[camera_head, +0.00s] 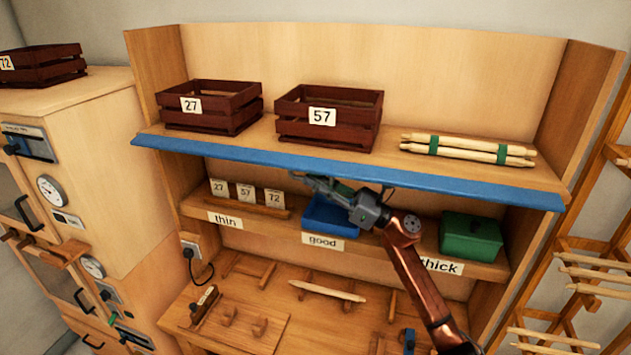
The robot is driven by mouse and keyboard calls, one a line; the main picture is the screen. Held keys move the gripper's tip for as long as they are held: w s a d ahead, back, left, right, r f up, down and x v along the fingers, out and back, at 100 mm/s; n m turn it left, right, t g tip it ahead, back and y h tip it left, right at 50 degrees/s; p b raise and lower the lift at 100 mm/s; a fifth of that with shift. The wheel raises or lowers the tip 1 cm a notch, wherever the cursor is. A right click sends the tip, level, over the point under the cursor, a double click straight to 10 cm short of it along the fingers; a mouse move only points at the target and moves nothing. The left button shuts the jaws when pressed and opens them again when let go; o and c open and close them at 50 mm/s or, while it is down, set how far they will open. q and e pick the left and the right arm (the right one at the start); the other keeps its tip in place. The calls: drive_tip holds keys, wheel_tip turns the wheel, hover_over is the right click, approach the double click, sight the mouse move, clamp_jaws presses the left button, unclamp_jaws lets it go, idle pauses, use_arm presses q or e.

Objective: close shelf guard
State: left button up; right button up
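A long blue board (340,176), which looks like the shelf guard, runs along the front edge of the upper shelf (258,140). It slopes outward and down, leaving the shelf front open. My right gripper (300,178) is just below the board's lower edge, left of its middle, with its fingers pointing left. I cannot tell whether it touches the board, or whether its small, overlapping fingers are open or shut. My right arm comes up from the lower right. My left gripper is not in view.
On the upper shelf are crates marked 27 (212,106) and 57 (330,117) and a stick bundle (467,149). Below are a blue bin (328,216), partly behind my gripper, and a green box (470,238). A wooden rack (590,270) stands at right.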

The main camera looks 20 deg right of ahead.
sight(315, 164)
clamp_jaws()
